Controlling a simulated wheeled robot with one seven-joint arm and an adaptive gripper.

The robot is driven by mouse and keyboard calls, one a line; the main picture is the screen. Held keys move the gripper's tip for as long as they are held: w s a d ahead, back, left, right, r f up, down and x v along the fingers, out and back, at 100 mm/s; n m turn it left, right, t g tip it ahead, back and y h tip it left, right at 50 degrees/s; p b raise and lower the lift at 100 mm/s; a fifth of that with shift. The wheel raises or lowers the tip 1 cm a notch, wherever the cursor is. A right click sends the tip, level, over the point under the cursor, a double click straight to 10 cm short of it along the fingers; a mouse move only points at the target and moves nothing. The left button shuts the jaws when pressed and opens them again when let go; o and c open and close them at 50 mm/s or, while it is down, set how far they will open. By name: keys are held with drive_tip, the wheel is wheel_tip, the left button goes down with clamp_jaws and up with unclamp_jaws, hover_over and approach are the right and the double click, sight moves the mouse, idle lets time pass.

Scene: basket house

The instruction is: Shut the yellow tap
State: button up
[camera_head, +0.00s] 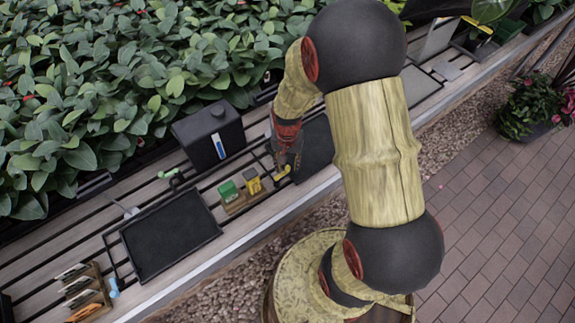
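A small yellow tap (282,174) stands on the slatted bench just below and to the left of my gripper's tip. My gripper (290,162) hangs down over the bench, very close to the tap. Whether it touches the tap is not clear. The fingers are small, dark and partly merged with the dark tray behind them, so I cannot tell if they are open or shut. The tap's handle position is too small to make out.
A green tap (175,179) stands by a black tray (170,240). A black canister (207,137) stands behind. Another dark tray (318,150) lies right. Dense plants (120,70) fill the back.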

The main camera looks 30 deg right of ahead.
drive_tip(key=c, duration=0.3)
clamp_jaws()
idle(0.4)
